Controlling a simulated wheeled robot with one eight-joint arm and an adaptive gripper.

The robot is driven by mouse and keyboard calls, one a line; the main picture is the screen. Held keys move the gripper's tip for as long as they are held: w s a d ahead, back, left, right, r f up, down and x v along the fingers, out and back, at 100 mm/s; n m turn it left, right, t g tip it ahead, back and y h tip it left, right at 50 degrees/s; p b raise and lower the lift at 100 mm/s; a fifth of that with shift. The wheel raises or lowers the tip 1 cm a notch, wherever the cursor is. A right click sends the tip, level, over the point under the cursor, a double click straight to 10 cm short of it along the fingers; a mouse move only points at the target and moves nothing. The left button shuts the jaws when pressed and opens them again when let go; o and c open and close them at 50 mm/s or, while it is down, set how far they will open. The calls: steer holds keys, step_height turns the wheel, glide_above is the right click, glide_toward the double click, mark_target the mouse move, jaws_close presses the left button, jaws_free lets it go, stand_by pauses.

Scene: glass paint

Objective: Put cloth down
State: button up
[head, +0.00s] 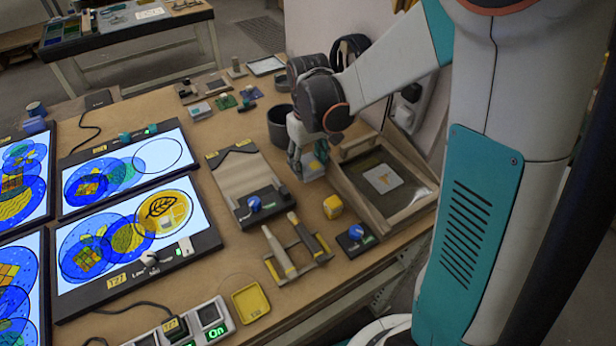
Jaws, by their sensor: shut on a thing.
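My gripper (297,163) points down near the back of the wooden table, between a dark cup and a wooden-framed tray. It is shut on a small pale piece with a yellowish patch, which I take to be the cloth (314,168). The fingers hide part of the cloth. I cannot tell whether its lower edge touches the table.
The framed tray (425,205) with a pale square inside lies right of my gripper, the dark cup (281,128) behind it. Lit panels (128,160) fill the left.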

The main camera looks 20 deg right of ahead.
mark_target(309, 174)
steer(key=shift+f+b, duration=0.75)
steer(key=shift+f, duration=1.55)
steer(key=o, duration=0.9)
steer(key=shift+f, duration=0.1)
steer(key=shift+o, duration=0.2)
